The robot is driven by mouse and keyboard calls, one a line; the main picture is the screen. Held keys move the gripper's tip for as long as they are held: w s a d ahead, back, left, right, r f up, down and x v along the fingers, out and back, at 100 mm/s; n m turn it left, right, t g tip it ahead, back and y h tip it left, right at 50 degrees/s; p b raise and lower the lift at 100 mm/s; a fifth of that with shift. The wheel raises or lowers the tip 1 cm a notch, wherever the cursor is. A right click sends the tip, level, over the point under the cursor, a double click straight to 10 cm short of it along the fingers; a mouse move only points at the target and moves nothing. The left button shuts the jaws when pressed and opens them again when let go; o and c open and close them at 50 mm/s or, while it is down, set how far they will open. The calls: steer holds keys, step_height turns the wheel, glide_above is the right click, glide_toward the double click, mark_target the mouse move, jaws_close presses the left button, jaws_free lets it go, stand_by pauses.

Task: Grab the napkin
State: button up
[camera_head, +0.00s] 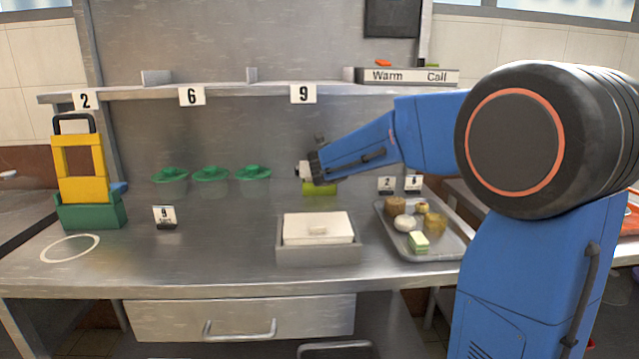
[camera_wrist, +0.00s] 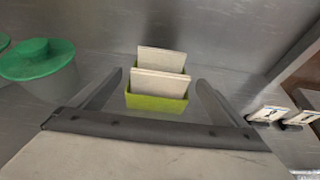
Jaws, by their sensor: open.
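Cream napkins (camera_wrist: 160,82) stand upright in a green holder (camera_wrist: 157,103) in the wrist view. In the head view the green holder (camera_head: 320,189) sits at the back of the steel counter, partly hidden by my gripper (camera_head: 310,170). In the wrist view my gripper (camera_wrist: 159,78) is open, one finger to the left of the napkins and one to the right. Nothing is held between the fingers. I cannot tell how far the fingertips are from the napkins in depth.
A white lidded box (camera_head: 318,228) stands in front of the holder. A metal tray (camera_head: 447,243) with several food items lies at right. Green-lidded containers (camera_head: 210,174) stand left, one showing in the wrist view (camera_wrist: 40,62). A shelf (camera_head: 240,90) runs above. Number cards (camera_head: 387,184) stand right.

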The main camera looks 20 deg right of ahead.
steer(key=shift+x, duration=1.5)
steer(key=c, duration=1.1)
steer(key=shift+r, duration=0.1)
